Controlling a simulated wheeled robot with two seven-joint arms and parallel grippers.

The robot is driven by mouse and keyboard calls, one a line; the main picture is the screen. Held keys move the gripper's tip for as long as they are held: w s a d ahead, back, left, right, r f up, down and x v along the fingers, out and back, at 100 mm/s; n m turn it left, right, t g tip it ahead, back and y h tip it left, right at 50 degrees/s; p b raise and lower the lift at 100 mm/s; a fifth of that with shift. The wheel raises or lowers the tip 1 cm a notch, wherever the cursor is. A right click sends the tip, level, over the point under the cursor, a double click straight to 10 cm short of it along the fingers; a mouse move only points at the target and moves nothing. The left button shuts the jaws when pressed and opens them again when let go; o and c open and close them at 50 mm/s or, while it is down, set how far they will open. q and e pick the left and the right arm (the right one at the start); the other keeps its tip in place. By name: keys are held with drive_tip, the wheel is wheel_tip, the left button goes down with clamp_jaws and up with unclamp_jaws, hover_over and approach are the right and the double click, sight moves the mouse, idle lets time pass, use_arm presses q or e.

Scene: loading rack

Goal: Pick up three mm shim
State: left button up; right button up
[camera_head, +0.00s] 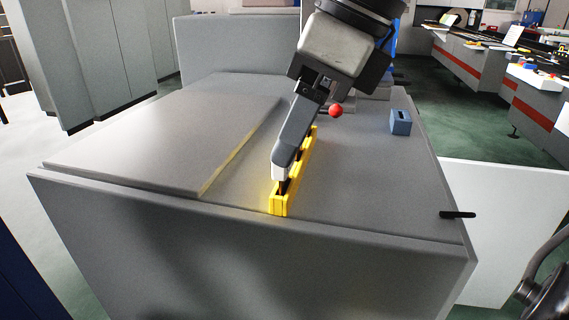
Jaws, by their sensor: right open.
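A long yellow rack (279,204) lies on the grey cabinet top near its front edge and runs away from me. Dark slots or thin dark pieces show in it; I cannot tell which of them is the three mm shim. My right gripper (281,172) comes down from the top right, its fingertips at the near part of the rack. The gripper covers part of the rack, and the gap between its fingers is hard to see. My left gripper is not in view.
The grey cabinet top (370,180) is mostly clear, with a raised panel (170,140) on the left. A small blue block (400,122) stands at the right. A red ball (336,110) shows beside my right gripper. A black handle (457,214) is at the right edge.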

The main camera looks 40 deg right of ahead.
sight(280, 174)
drive_tip(key=x, duration=0.4)
drive_tip(key=shift+w, duration=0.1)
drive_tip(key=c, duration=0.7)
drive_tip(key=shift+c, duration=0.2)
drive_tip(key=shift+r, duration=0.15)
